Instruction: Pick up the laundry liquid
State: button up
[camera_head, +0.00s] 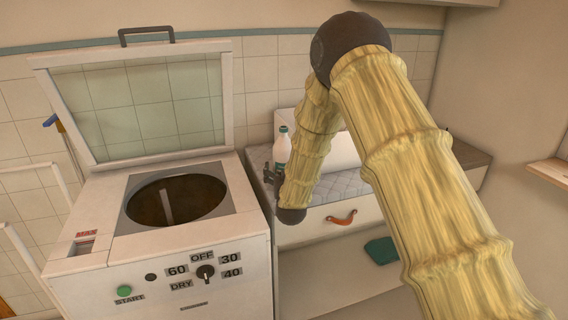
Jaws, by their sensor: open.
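My forearm covers the bottle's right edge, and I cannot tell whether the fingers touch the bottle.
A top-loading washing machine (255,247) with its lid (140,100) raised stands at left. A drawer with an orange leather pull (341,218) is below the counter. A green object (381,251) lies lower right. A wooden shelf (551,170) juts from the right wall.

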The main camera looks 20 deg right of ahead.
jog(key=shift+w+d+r, duration=0.1)
jog(key=shift+w, duration=0.25)
jog(key=c, duration=1.6)
jog(key=shift+r, duration=0.15)
